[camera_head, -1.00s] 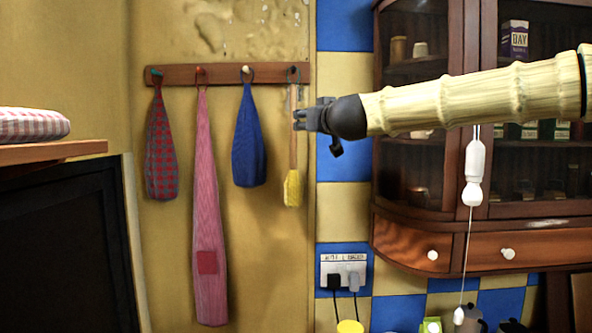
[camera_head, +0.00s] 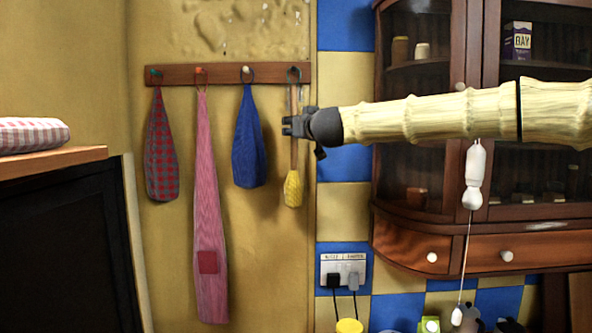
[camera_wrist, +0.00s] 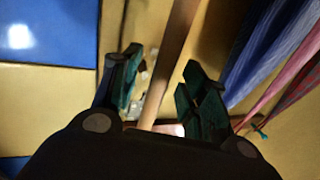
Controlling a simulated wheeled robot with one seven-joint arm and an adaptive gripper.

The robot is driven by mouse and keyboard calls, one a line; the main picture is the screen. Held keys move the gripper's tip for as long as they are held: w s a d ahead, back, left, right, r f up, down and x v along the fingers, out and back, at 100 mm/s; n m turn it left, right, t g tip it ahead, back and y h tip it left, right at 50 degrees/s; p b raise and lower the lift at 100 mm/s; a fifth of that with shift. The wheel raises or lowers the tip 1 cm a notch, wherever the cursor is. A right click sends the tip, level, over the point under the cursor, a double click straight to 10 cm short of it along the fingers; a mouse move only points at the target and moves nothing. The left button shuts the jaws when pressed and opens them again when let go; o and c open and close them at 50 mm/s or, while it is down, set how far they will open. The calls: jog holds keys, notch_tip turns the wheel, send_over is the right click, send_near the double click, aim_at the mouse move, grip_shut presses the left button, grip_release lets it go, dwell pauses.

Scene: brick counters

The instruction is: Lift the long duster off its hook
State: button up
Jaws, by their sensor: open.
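The long duster (camera_head: 293,188) hangs by its loop from the rightmost hook of the wooden rail, with its thin wooden handle up and its yellow head down. My gripper (camera_head: 286,126) is at the middle of the handle, reaching in from the right. In the wrist view the handle (camera_wrist: 175,40) runs between the two green-padded fingers of my gripper (camera_wrist: 163,88). The fingers stand apart with a gap on the right side of the handle. The duster's head is out of the wrist view.
The hook rail (camera_head: 220,75) also holds a blue cloth (camera_head: 248,140), a long pink cloth (camera_head: 208,210) and a red-blue checked cloth (camera_head: 160,150). The blue cloth hangs close left of the duster. A glass-fronted cabinet (camera_head: 400,235) and a hanging pull cord (camera_head: 473,175) are at the right.

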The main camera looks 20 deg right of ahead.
jog(key=shift+w, duration=1)
jog(key=shift+c, duration=0.4)
grip_shut()
